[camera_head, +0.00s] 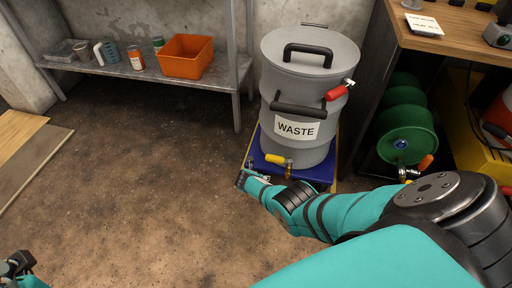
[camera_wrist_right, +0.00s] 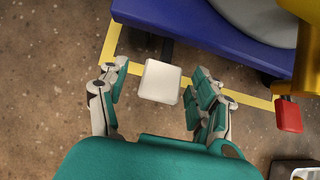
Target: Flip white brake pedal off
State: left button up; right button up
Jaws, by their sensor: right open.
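The white brake pedal (camera_wrist_right: 159,82) sticks out from under the blue dolly (camera_wrist_right: 190,22) on a dark stem in the right wrist view. My right gripper (camera_wrist_right: 157,88) is open, with one finger on each side of the pedal and gaps between. In the head view my right gripper (camera_head: 252,180) is low at the dolly's front left corner, and the pedal is hard to make out there. The dolly (camera_head: 310,172) carries a grey drum marked WASTE (camera_head: 308,85). My left gripper (camera_head: 18,265) shows only partly at the bottom left; its fingers are unclear.
A yellow-handled valve (camera_head: 278,160) sits low on the drum's front. A metal shelf (camera_head: 140,68) with an orange bin stands back left; a green hose reel (camera_head: 402,125) is right.

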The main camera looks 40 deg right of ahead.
jog(key=shift+s+a+r, duration=0.2)
jog(key=shift+a+r, duration=0.1)
jog(key=shift+r, duration=0.05)
jog(key=shift+s+r, duration=0.35)
jog(key=shift+r, duration=0.15)
jog(key=v, duration=0.5)
jog(key=shift+w, duration=0.1)
